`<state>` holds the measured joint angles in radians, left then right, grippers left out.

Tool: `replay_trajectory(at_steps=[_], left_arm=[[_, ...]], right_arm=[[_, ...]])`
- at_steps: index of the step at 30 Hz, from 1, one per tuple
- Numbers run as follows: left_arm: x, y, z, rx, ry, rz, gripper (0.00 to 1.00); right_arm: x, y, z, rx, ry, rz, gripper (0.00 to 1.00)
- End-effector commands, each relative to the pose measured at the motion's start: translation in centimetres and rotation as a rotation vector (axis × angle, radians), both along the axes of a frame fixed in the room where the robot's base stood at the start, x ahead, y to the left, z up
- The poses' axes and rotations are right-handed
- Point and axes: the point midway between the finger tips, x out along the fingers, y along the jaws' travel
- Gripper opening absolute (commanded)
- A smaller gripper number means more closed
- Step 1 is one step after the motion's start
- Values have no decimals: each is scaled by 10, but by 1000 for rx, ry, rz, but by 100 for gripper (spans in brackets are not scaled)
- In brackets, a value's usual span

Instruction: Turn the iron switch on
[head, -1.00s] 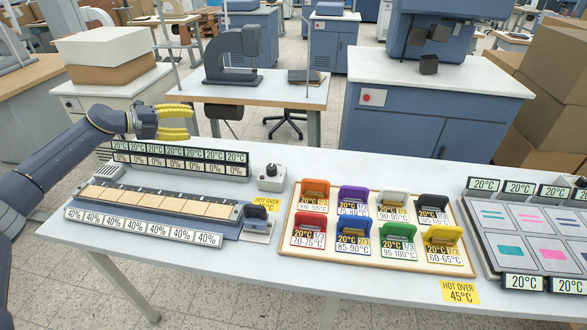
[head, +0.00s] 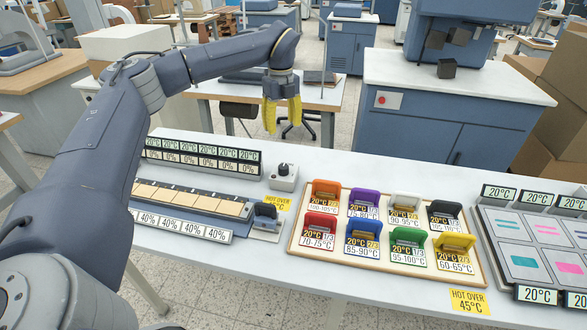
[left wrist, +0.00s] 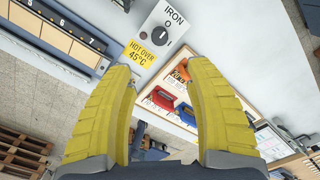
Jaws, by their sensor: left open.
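The iron switch is a small pale box (head: 284,178) with a dark round knob (head: 283,169) on top, standing on the white table between the long heater strip and the stamp board. In the left wrist view its face (left wrist: 181,22) reads "IRON", with the knob (left wrist: 159,36) below the lettering. My left gripper (head: 282,130) has yellow ribbed fingers. It points down, open and empty, above the switch and apart from it. In the left wrist view the fingers (left wrist: 161,68) stand wide apart, with the knob beyond their tips. My right gripper is not in view.
A yellow "HOT OVER 45°C" label (left wrist: 145,52) lies beside the switch. The display row (head: 200,154) stands to its left. The stamp board (head: 292,245) with several coloured stamps lies to its right. The air around the switch is clear.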

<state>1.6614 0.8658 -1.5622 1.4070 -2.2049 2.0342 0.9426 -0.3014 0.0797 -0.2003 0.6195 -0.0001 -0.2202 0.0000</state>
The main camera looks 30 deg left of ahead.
Motion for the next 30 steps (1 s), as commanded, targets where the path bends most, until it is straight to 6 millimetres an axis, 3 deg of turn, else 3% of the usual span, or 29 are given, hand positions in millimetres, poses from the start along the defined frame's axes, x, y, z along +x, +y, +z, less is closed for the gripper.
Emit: replay_trajectory(at_steps=[5,21,30], left_arm=[[-1,1,-18,3,4,4,54],[-1,0,-115,2,4,2,54],[0,1,-154,1,2,3,54]], right_arm=[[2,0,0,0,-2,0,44],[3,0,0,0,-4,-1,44],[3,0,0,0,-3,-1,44]])
